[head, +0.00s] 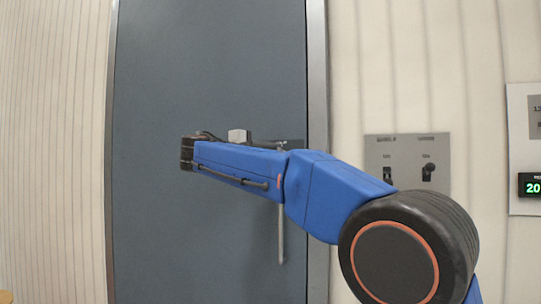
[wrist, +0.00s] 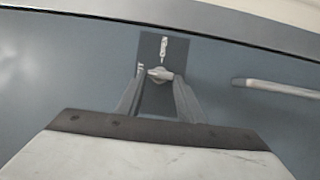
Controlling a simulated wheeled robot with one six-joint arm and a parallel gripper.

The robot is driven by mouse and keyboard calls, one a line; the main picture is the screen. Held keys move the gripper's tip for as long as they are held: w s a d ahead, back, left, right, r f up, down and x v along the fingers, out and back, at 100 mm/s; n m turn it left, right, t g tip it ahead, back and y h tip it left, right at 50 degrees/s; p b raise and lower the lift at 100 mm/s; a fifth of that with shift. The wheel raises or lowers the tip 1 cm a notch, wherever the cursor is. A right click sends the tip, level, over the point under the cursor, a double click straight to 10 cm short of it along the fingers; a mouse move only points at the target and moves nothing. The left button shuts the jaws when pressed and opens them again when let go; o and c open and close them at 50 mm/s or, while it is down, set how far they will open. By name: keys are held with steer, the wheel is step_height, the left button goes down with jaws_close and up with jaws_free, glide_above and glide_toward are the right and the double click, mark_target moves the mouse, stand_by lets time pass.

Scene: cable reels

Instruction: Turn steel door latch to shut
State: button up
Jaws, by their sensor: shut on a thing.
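The steel door latch (wrist: 158,73) is a small pale metal turn piece on a dark plate (wrist: 152,47) fixed to the grey-blue door. In the wrist view my gripper (wrist: 160,76) has its two grey fingers on either side of it, shut on it. The latch's exact angle is hard to tell, as the fingers cover part of it. Pale marks show on the plate above the latch. In the head view the dark plate (head: 295,145) shows near the door's right edge, and my blue arm hides most of the latch and gripper.
The door (head: 210,60) stands in a light metal frame (head: 317,70). A vertical bar handle (head: 281,235) is below the latch; a bar also shows at right in the wrist view (wrist: 280,88). A grey switch panel (head: 407,150) and a green-lit display (head: 531,187) are on the right wall.

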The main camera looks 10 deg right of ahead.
steer(key=o, duration=1.1)
steer(key=shift+c, duration=0.2)
steer(key=shift+a, duration=0.15)
steer(key=v, duration=1.7)
steer(key=shift+a, duration=0.15)
steer(key=shift+f, duration=0.1)
